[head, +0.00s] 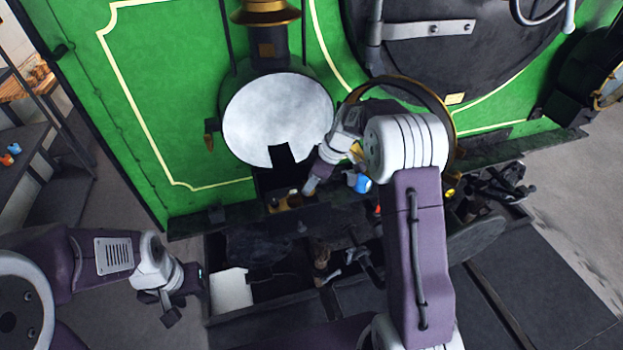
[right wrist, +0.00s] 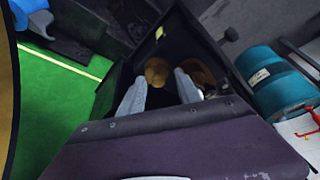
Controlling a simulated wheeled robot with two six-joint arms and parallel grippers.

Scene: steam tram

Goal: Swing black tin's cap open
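A black tin (head: 266,183) sits on the ledge below the pale round disc in the head view. A dark flap (head: 284,155), which looks like its cap, stands raised in front of the disc. In the right wrist view the black tin (right wrist: 215,30) looks open, with brown rounded things (right wrist: 157,72) inside. My right gripper (head: 308,188) is at the tin's right side; in the wrist view its two grey fingers (right wrist: 160,92) are apart, with nothing clearly gripped. My left gripper (head: 185,297) is low at the left, away from the tin; its fingertips are too dark to read.
A blue cylinder (head: 362,183) stands just right of the tin; a teal cylinder (right wrist: 275,80) shows in the wrist view beside a red item (right wrist: 303,130). The green tram wall (head: 180,100) rises behind. A white block (head: 231,291) lies below, beside my left gripper.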

